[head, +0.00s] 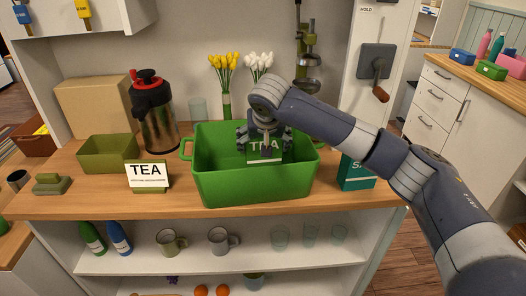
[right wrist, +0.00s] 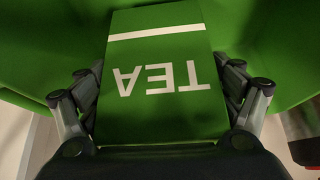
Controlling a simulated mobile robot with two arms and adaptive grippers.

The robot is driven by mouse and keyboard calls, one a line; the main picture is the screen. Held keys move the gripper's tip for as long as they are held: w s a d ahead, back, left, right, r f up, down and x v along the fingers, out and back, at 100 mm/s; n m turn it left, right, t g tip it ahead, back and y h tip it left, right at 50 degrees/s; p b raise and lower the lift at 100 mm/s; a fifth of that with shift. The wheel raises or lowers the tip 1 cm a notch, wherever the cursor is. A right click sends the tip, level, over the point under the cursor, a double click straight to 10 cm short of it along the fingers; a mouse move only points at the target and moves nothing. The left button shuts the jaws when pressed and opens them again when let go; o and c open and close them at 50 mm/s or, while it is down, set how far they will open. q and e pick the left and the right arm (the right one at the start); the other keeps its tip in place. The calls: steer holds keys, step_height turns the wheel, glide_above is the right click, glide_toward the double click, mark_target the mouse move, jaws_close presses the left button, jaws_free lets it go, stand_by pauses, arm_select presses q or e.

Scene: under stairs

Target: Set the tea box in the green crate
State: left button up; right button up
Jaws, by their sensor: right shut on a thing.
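The green tea box (head: 268,150) is between the fingers of my right gripper (head: 264,142), inside the opening of the green crate. In the right wrist view the tea box (right wrist: 160,75) fills the middle, its TEA lettering upside down, with a finger against each side. The green crate (head: 252,186) stands on the wooden counter, its walls around the box. Whether the box touches the crate floor is hidden by the front wall. The right gripper is shut on the box. My left gripper is not in view.
A TEA sign (head: 148,174) stands left of the crate, with an olive bin (head: 108,152) behind it. A black-and-red flask (head: 155,115) and vases with flowers (head: 226,100) stand behind. A teal box (head: 356,172) stands right of the crate, partly behind my right arm.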

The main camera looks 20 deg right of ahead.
step_height(320, 180, down, 3)
steer(key=shift+r, duration=0.15)
steer(key=o, duration=1.2)
steer(key=shift+o, duration=1)
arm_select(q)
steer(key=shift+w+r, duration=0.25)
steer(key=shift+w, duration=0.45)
